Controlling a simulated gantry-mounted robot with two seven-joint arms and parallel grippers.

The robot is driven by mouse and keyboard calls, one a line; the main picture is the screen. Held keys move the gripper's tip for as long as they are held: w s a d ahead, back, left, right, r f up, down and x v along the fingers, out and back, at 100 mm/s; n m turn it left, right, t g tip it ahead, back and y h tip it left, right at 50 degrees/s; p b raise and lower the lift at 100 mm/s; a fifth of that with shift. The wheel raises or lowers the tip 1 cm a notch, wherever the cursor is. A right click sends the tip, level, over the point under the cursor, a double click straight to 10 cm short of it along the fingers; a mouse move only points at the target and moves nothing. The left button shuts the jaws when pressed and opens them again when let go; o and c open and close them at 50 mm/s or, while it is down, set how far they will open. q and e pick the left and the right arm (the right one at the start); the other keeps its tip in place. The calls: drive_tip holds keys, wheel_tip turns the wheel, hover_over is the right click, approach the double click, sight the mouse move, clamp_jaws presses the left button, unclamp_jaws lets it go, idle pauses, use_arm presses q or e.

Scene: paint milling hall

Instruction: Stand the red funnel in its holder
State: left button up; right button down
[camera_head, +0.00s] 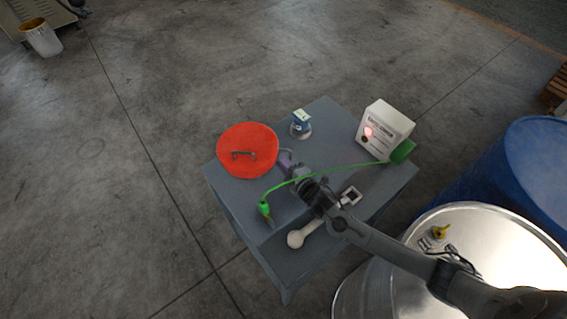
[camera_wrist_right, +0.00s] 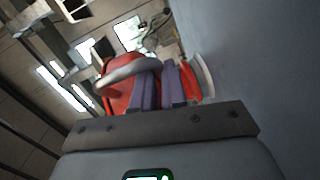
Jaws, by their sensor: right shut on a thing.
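The red funnel (camera_head: 250,137) shows as a wide red disc over the table's back left, with a grey bar-like handle across it. My right gripper (camera_head: 287,162), with purple fingertips, is at its right edge and shut on it. In the right wrist view the purple fingers (camera_wrist_right: 162,88) are close together against the red funnel (camera_wrist_right: 118,84), beside a curved grey handle. The funnel's lower part is hidden. A pale piece with a square opening (camera_head: 351,195) lies behind my arm; I cannot tell if it is the holder. My left gripper is not in view.
The grey table (camera_head: 325,108) also carries a small blue can (camera_head: 301,118), a white box (camera_head: 385,127) with a red light, and a green cable (camera_head: 332,169) ending in a clamp. A pale rounded piece (camera_head: 296,238) lies near the front. Silver (camera_head: 480,222) and blue drums stand at right.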

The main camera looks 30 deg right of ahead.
drive_tip(key=shift+f, duration=0.2)
drive_tip(key=c, duration=1.1)
unclamp_jaws()
drive_tip(key=shift+f, duration=0.15)
drive_tip(key=shift+s, duration=0.45)
drive_tip(key=s, duration=0.3)
drive_tip(key=s+r+p, duration=0.1)
drive_tip(key=s, duration=0.1)
drive_tip(key=shift+s+d, duration=0.25)
drive_tip(key=shift+s, duration=0.05)
drive_tip(key=shift+s+r, duration=0.1)
drive_tip(key=shift+s, duration=0.35)
